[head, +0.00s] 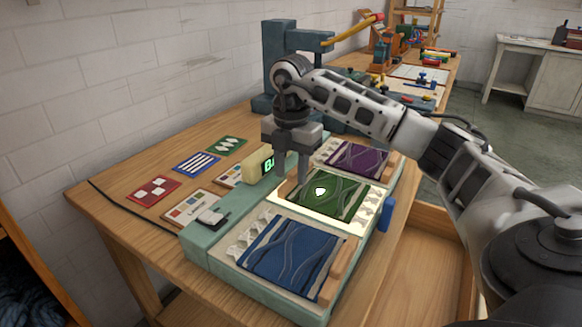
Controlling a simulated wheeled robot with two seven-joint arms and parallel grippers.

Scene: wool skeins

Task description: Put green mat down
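The green mat (328,192), with wavy lines and a pale spot, lies flat or very nearly flat over the lit middle place of the teal stand (228,265). Whether a small gap remains under it cannot be told. Its wooden handle (288,188) is at its left end. My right gripper (293,180) points down at this handle, and its fingers appear closed on it. The fingers partly hide the handle. My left gripper is not in view.
A blue mat (288,250) lies in front and a purple mat (355,158) behind, both with wooden handles on the right. Patterned cards (196,162) lie on the table's left. A small display (262,163) stands beside the stand. An open wooden drawer (425,262) is at right.

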